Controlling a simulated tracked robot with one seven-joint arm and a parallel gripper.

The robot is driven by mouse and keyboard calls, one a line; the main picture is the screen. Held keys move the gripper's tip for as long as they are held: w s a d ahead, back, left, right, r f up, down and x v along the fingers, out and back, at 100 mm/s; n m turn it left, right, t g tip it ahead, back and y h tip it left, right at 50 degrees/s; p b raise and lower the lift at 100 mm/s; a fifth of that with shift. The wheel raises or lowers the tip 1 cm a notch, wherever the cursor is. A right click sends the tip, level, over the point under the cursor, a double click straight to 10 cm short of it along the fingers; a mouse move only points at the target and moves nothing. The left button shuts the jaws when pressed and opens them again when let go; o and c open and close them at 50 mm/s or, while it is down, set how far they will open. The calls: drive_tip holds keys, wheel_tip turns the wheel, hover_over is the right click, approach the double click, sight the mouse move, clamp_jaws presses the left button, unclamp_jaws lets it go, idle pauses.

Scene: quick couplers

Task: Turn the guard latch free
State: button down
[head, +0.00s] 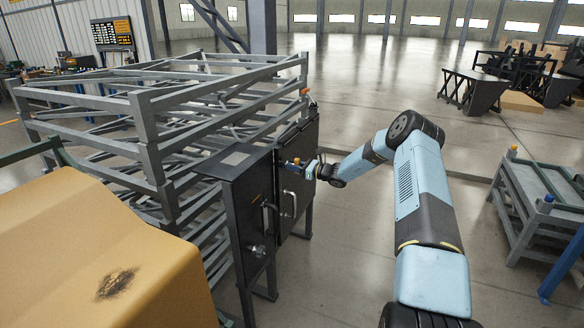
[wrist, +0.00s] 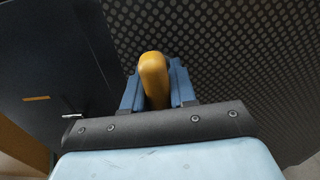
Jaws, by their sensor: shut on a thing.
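The guard latch, a rounded orange-yellow lever (wrist: 153,78), stands between the two blue fingers of my gripper (wrist: 158,90) in the wrist view. My gripper is shut on it, with a finger on each side. In the head view my gripper (head: 300,166) is at the upper front of a dark cabinet (head: 233,195), and a small orange part of the latch (head: 296,161) shows there. The latch's base and pivot are hidden, so its turn angle cannot be told. A dark perforated panel (wrist: 240,60) lies behind the latch in the wrist view.
The cabinet front has a pale bar handle (head: 293,204) and a round metal fitting (head: 258,251) below my gripper. Grey stacked racks (head: 150,120) stand behind and left of it. A yellow cover (head: 90,250) is at near left. Open floor (head: 370,90) lies beyond my arm.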

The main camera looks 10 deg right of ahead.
drive_tip(key=shift+d+m, duration=0.2)
drive_tip(key=shift+m, duration=0.2)
drive_tip(key=c, duration=1)
unclamp_jaws()
drive_tip(key=shift+a, duration=0.1)
drive_tip(key=v, duration=1.3)
drive_tip(key=shift+s+d, duration=0.2)
drive_tip(key=shift+d, duration=0.2)
